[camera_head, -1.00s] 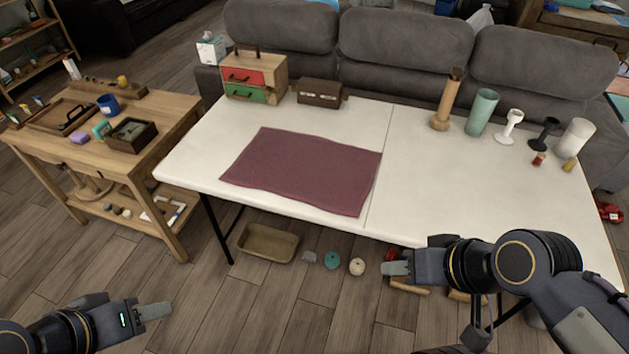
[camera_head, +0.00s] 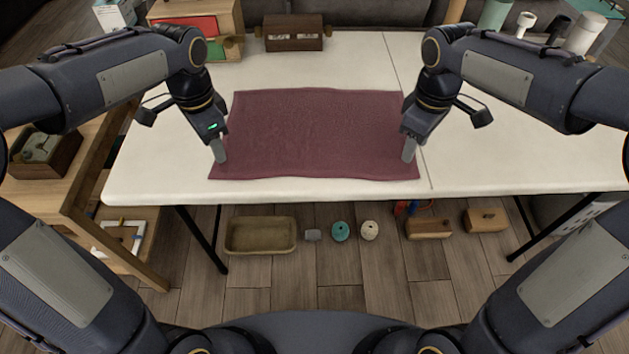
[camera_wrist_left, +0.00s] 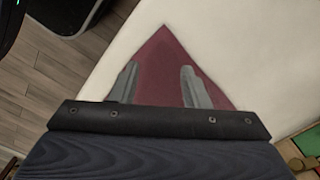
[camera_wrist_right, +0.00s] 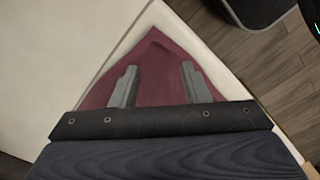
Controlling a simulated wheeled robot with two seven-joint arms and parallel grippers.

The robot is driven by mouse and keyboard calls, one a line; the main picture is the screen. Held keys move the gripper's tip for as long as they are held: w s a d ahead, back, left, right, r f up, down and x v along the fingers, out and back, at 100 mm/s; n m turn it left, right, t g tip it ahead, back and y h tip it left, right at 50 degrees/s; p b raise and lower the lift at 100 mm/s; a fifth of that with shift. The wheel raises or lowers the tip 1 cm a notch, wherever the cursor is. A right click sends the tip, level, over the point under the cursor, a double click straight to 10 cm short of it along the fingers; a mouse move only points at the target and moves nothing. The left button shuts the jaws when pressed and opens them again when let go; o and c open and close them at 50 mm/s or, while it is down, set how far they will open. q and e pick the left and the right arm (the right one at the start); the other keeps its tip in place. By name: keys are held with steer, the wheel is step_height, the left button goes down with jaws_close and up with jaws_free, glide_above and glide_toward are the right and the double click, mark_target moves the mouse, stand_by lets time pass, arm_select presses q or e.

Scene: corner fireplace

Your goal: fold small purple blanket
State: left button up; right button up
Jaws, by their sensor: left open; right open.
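The purple blanket (camera_head: 315,135) lies flat and spread out on the white table (camera_head: 510,165), its near edge close to the table's front edge. My left gripper (camera_head: 220,160) points down at the blanket's near left corner. In the left wrist view its open fingers (camera_wrist_left: 158,85) straddle that corner (camera_wrist_left: 162,60). My right gripper (camera_head: 408,158) points down near the near right corner. In the right wrist view its open fingers (camera_wrist_right: 156,85) are over that corner (camera_wrist_right: 152,60). I cannot tell whether the fingertips touch the cloth.
A drawer box (camera_head: 200,25) and a dark brown box (camera_head: 293,32) stand behind the blanket. Cylinders (camera_head: 494,14) and cups stand at the back right. A wooden side table (camera_head: 85,190) adjoins on the left. A bin (camera_head: 260,235) and several small items lie on the floor below.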

mark_target(223, 174)
arm_select(q)
steer(key=shift+s+f, duration=0.15)
steer(key=shift+f, duration=3)
arm_select(e)
steer(key=shift+s+f, duration=0.1)
steer(key=shift+f, duration=3.1)
arm_select(q)
steer(key=shift+f, duration=0.25)
arm_select(e)
steer(key=shift+f, duration=0.2)
arm_select(q)
steer(key=shift+r, duration=0.1)
steer(key=shift+c, duration=0.4)
arm_select(e)
steer(key=shift+c, duration=0.4)
arm_select(q)
jaws_close()
arm_select(e)
steer(key=shift+d, duration=0.1)
jaws_close()
steer(key=shift+r, duration=0.1)
